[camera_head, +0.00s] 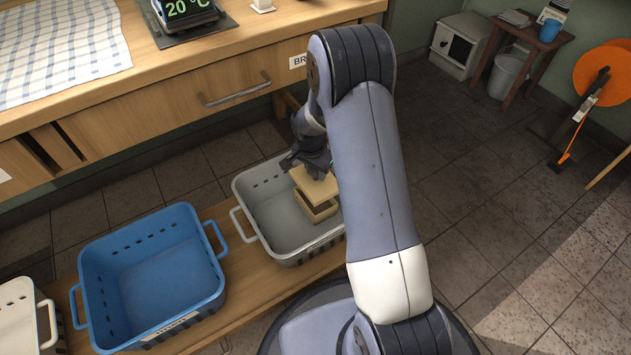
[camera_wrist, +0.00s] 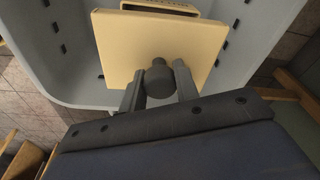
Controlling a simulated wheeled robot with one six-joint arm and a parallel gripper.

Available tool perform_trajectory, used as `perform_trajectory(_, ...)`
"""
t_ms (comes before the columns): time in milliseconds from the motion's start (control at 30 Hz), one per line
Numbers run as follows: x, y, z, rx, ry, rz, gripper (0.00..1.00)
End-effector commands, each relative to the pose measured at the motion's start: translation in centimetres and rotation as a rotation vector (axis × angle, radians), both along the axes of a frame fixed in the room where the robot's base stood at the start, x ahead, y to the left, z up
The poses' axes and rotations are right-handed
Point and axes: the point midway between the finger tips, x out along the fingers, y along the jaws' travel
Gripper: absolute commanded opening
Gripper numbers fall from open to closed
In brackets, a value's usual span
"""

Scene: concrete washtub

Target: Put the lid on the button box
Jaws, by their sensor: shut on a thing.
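The lid (camera_head: 318,184) is a flat, square, cream-yellow plate with a dark round knob (camera_wrist: 159,79). My gripper (camera_head: 317,163) is shut on the knob and holds the lid, which also shows in the wrist view (camera_wrist: 118,48). The button box (camera_head: 318,211) is a cream-yellow open box inside the grey basket (camera_head: 272,232). The lid is above the box and a little toward its back left, with a dark gap between them. In the wrist view, part of the box (camera_wrist: 160,6) shows beyond the lid's far edge; the lid hides the rest.
A blue basket (camera_head: 151,321) stands left of the grey one on the low wooden bench (camera_head: 222,212). A white basket (camera_head: 22,305) is at the far left. The wooden counter with a drawer (camera_head: 200,95) rises behind. The grey basket's left part is empty.

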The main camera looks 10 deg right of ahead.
Motion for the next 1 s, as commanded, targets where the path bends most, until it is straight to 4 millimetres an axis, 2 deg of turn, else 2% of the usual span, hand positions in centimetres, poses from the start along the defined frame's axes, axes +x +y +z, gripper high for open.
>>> perform_trajectory(33, 0.2, 0.0, -0.8, -0.001, -0.003, -0.009, 0.07)
perform_trajectory(467, 0.4, -0.1, -1.7, -0.005, -0.003, -0.034, 0.07)
perform_trajectory(1000, 0.3, -0.1, -5.8, -0.004, -0.003, -0.034, 0.07)
